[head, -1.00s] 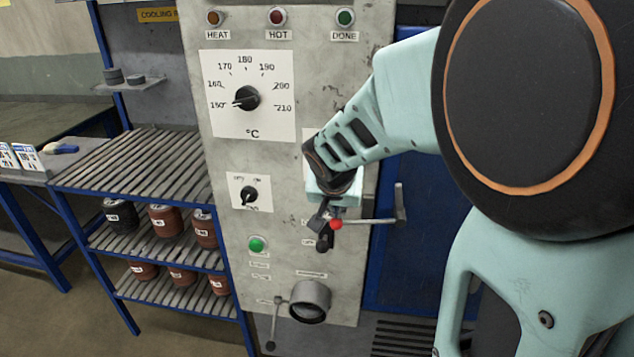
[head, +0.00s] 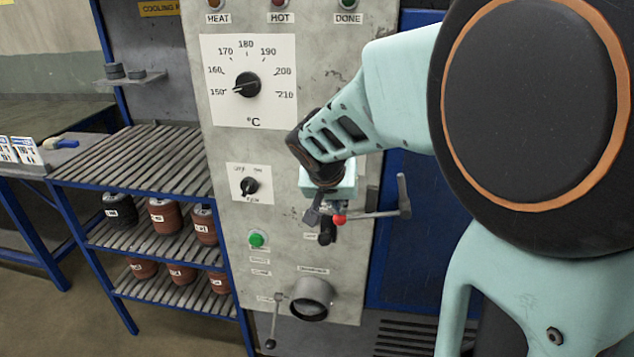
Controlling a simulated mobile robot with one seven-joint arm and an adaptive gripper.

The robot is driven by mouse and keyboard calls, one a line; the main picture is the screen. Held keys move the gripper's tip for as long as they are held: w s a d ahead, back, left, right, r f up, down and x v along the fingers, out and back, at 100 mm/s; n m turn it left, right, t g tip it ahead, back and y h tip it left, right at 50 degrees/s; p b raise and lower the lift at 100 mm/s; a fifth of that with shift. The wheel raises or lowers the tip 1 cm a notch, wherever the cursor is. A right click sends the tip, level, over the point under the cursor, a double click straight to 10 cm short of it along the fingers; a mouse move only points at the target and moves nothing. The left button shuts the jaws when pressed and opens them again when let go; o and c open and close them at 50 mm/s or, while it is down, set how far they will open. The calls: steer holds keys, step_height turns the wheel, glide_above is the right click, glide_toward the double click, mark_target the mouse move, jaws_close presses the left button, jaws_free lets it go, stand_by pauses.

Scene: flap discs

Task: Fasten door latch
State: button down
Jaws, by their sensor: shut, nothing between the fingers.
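The latch appears to be the horizontal metal rod (head: 375,214) at the panel's right edge. It has a red ball at its left end and a grey upright handle (head: 403,195) at its right end, in front of the blue door (head: 425,180). My gripper (head: 322,212) points down at the panel just above and left of the red ball. It holds nothing. Its fingertips are small and partly hidden by the wrist, and I cannot tell if they touch the rod. A dark upright piece shows just above the rod; what it belongs to is unclear.
The grey control panel (head: 220,145) carries a temperature dial (head: 247,85), a smaller knob (head: 250,187), a green button (head: 257,239) and a round port (head: 312,297). A black knob (head: 327,236) sits below my gripper. A slatted rack (head: 140,165) stands left. My arm covers much of the right side.

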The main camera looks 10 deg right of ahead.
mark_target(338, 217)
step_height(338, 217, down, 3)
steer(key=h+b, duration=0.1)
steer(key=b, duration=0.4)
steer(key=shift+f+n+h, duration=0.15)
steer(key=shift+n+h, duration=0.15)
steer(key=b, duration=0.1)
steer(key=f+h+b, duration=0.1)
steer(key=f+g+h+b, duration=0.1)
steer(key=b, duration=0.1)
steer(key=shift+s+d+f+n, duration=0.1)
steer(key=shift+d+f+n, duration=0.15)
steer(key=shift+n, duration=0.05)
steer(key=shift+s+d+f+h+b, duration=0.15)
steer(key=shift+d+f+b, duration=0.25)
steer(key=shift+b, duration=0.4)
steer(key=shift+d+f+h+b, duration=0.15)
steer(key=shift+f+b, duration=0.35)
steer(key=shift+b, duration=0.25)
steer(key=shift+r, duration=0.15)
